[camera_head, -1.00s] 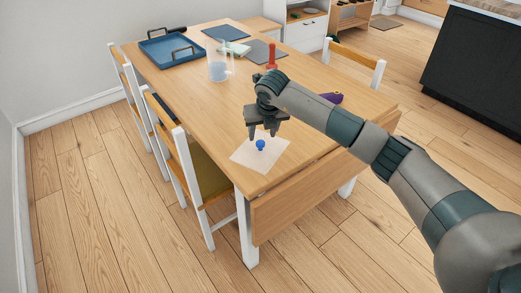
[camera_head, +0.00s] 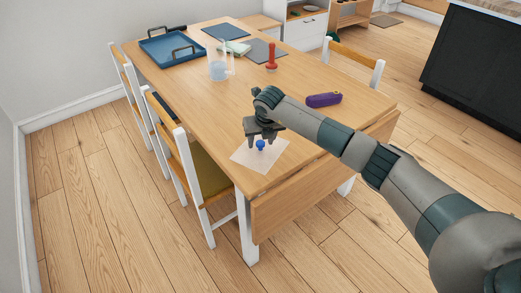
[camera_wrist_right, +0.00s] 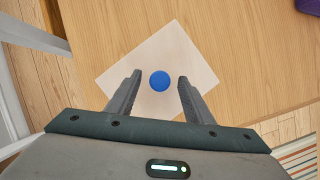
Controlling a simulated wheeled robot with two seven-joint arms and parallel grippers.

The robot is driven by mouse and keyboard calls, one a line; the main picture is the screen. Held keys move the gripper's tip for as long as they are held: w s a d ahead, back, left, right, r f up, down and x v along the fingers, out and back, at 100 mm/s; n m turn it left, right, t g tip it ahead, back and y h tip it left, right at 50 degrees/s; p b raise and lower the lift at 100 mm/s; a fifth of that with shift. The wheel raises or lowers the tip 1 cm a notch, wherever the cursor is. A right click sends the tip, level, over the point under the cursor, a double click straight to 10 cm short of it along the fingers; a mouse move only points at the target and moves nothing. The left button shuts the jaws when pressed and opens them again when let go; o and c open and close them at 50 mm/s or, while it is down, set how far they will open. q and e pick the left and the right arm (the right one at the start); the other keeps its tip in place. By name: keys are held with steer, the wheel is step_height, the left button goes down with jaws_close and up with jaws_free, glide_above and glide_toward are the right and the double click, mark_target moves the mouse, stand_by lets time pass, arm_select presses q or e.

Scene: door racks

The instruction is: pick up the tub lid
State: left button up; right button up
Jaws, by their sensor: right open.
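The tub lid (camera_head: 270,158) is a pale, thin square with a round blue knob (camera_head: 260,145) at its middle. It lies flat on the wooden table near the front corner. In the right wrist view the lid (camera_wrist_right: 178,50) is turned at an angle, and its blue knob (camera_wrist_right: 160,81) shows between my two fingers. My right gripper (camera_head: 263,138) is open just above the lid, with one finger on each side of the knob and a gap on both sides. My left gripper is not in view.
On the table (camera_head: 205,110) stand a clear tub (camera_head: 218,68), a red upright object (camera_head: 271,58), a purple case (camera_head: 323,99) and a blue tray (camera_head: 172,49). Chairs stand at the left (camera_head: 190,165) and far right side (camera_head: 352,65). The table around the lid is clear.

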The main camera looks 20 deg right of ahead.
mark_target(263, 144)
jaws_close()
steer(key=shift+r, duration=0.1)
